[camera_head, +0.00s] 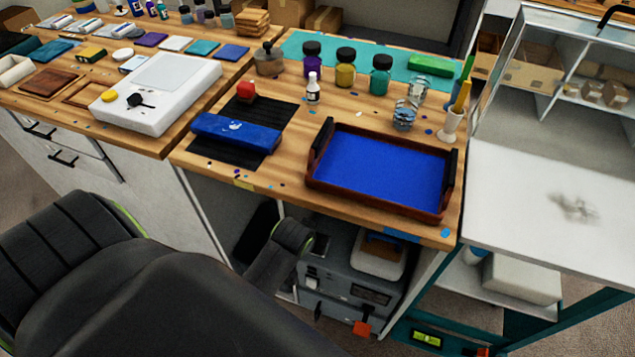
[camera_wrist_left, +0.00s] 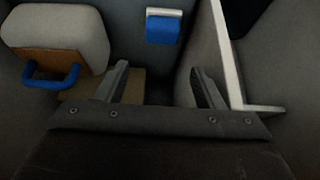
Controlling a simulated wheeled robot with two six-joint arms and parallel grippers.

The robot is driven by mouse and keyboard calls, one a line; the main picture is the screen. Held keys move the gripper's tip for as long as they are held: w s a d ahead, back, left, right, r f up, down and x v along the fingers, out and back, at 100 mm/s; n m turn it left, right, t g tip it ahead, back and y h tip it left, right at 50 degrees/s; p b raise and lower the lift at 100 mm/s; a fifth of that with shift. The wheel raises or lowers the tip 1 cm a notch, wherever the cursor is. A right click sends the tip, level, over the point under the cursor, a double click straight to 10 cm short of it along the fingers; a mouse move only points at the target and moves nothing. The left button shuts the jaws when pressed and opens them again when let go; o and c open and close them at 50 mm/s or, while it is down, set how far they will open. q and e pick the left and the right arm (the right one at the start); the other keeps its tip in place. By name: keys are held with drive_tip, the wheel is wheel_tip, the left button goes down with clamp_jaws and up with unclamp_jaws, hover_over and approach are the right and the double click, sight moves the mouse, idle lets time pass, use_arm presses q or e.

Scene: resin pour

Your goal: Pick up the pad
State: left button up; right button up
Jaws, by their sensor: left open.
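I cannot tell for sure which thing is the pad. In the left wrist view, a small blue block with a pale top edge (camera_wrist_left: 163,28) lies ahead of my left gripper (camera_wrist_left: 158,78), beyond its fingertips and apart from them. The gripper is open, with nothing between its fingers. In the head view, a green flat block (camera_head: 430,66) lies on the teal mat (camera_head: 300,45) at the back of the bench. My left arm reaches down before the bench's open lower shelf; its fingers do not show there. My right gripper is not in view.
A pale rounded thing with a blue handle (camera_wrist_left: 60,35) is left of the gripper; an upright pale-edged panel (camera_wrist_left: 215,55) stands close on the right. The bench holds a brown tray with a blue base (camera_head: 447,205), bottles and a blue roll (camera_head: 235,133). A grey case (camera_head: 340,290) sits below.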

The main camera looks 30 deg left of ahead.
use_arm(q)
drive_tip(key=b+x, duration=0.1)
drive_tip(key=x, duration=0.6)
drive_tip(key=shift+f, duration=0.1)
drive_tip(key=f, duration=0.2)
drive_tip(key=w+f+b, duration=0.1)
drive_tip(key=f, duration=0.1)
drive_tip(key=shift+a, duration=0.35)
drive_tip(key=shift+w+f, duration=0.3)
drive_tip(key=shift+f, duration=0.2)
drive_tip(key=c, duration=0.7)
